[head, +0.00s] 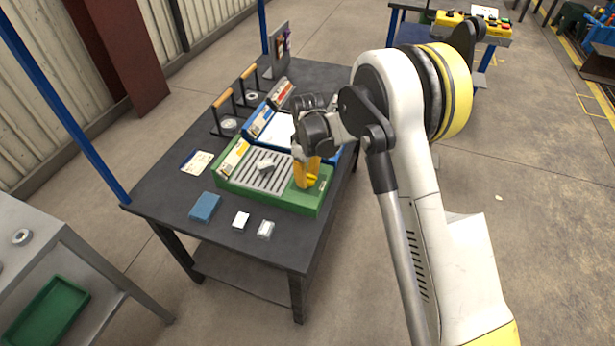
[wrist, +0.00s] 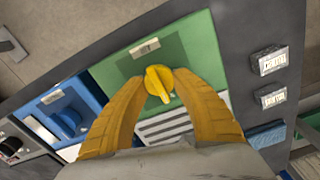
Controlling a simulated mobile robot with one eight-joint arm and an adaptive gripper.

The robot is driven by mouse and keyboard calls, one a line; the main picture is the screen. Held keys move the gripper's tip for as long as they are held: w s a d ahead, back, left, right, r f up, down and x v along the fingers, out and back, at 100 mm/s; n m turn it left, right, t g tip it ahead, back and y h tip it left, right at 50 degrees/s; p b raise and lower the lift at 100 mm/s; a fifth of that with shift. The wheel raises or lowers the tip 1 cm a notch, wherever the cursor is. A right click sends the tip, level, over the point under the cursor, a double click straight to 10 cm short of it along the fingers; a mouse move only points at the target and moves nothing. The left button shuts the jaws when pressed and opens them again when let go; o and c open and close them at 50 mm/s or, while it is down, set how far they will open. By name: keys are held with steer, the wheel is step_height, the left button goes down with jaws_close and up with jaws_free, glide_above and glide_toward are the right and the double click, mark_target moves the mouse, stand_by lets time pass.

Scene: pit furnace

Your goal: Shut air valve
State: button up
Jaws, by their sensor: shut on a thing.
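My gripper (wrist: 161,84) has its two yellow fingers shut on a yellow knob (wrist: 157,78), one fingertip on each side. The knob sits on a green panel (wrist: 192,45) with a small label plate (wrist: 145,48) that I cannot read. In the head view my gripper (head: 307,172) reaches down to the right end of the green unit (head: 265,199) on the dark table. The fingers largely hide the knob there. I cannot read which valve this knob is.
A blue panel with a blue knob (wrist: 68,121) lies left of the green one in the wrist view. On the table (head: 160,205) are a blue block (head: 205,207), small white pieces (head: 241,220) and two orange-topped frames (head: 222,99).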

mark_target(307, 174)
steer(key=o, duration=1.2)
step_height(307, 174, up, 12)
